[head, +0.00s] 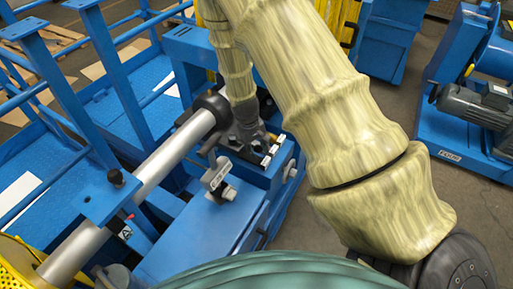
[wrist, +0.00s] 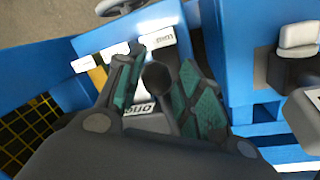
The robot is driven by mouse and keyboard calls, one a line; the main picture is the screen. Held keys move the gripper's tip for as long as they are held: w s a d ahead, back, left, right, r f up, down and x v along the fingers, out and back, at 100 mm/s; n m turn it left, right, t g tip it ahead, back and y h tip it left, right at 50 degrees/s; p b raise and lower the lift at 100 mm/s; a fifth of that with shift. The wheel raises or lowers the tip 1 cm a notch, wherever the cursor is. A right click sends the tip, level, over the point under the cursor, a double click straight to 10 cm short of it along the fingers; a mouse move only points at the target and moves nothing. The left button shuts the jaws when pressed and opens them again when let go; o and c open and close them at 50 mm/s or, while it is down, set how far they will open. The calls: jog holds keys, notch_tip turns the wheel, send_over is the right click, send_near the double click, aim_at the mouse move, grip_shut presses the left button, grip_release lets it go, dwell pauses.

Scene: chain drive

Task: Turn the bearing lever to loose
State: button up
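The bearing lever's dark round knob (wrist: 157,78) sits between the two fingers of my gripper (wrist: 155,75) in the wrist view. The green finger pads stand apart, with a visible gap on either side of the knob. The gripper looks open around it; contact is not visible. One white label (wrist: 162,40) lies beyond the knob and another (wrist: 140,109) lies nearer, partly covered by the fingers. Their wording is not clear. In the head view my gripper (head: 254,146) is low over the blue bearing block (head: 280,160); the lever is mostly hidden there.
A steel shaft (head: 155,168) with a black end collar (head: 213,104) runs just left of my gripper. A grey handle (head: 216,178) stands on the blue frame nearer the camera. Blue rails (head: 85,100) fill the left. A motor (head: 475,108) stands at the right, beyond open floor.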

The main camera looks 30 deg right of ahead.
jog(key=shift+o, duration=1.3)
jog(key=shift+w+r, duration=0.15)
jog(key=shift+w, duration=0.1)
jog(key=shift+s, duration=0.1)
notch_tip(320, 180, up, 12)
jog(key=a, duration=0.2)
jog(key=shift+a+f, duration=0.15)
jog(key=shift+f, duration=0.05)
